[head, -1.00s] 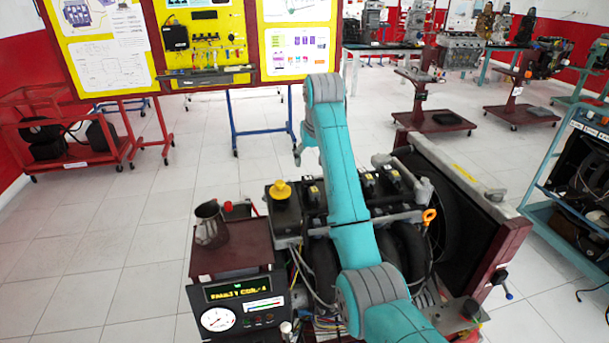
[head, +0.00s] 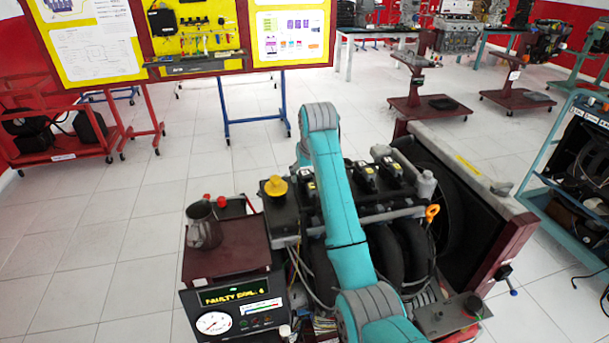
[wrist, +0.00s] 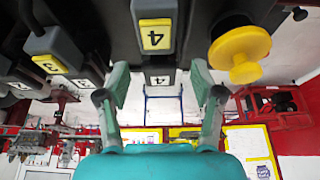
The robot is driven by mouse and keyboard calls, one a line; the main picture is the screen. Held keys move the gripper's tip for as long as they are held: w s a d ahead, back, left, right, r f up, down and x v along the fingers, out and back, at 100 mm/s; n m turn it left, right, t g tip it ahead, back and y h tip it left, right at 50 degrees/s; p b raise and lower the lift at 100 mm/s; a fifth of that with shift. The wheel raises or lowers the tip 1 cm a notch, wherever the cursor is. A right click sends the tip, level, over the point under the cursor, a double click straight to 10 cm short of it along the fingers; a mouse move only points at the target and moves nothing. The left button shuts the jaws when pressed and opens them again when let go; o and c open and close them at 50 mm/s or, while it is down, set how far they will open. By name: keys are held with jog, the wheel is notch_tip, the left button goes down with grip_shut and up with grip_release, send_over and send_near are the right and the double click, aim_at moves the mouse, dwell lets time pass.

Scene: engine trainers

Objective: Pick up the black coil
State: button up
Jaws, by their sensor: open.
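A row of black coils with yellow number labels sits on top of the engine. In the wrist view the coil marked 4 (wrist: 153,32) is just ahead of my open gripper (wrist: 158,85), in line with the gap between its fingers and apart from them. A coil marked 3 (wrist: 48,50) is to its left. In the head view a coil (head: 307,184) shows beside the yellow cap, and other coils (head: 363,174) show right of my arm. My arm reaches over the engine and hides my gripper there.
The yellow cap (wrist: 240,50) stands close right of coil 4 in the wrist view. A panel (head: 240,297) reads "FAULTY COIL", its digit unclear. A metal jug (head: 203,226) stands on the dark red box (head: 228,254). The radiator (head: 470,190) is at the right.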

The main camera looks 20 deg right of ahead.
jog(key=shift+w+f, duration=0.1)
jog(key=shift+f, duration=0.15)
grip_shut()
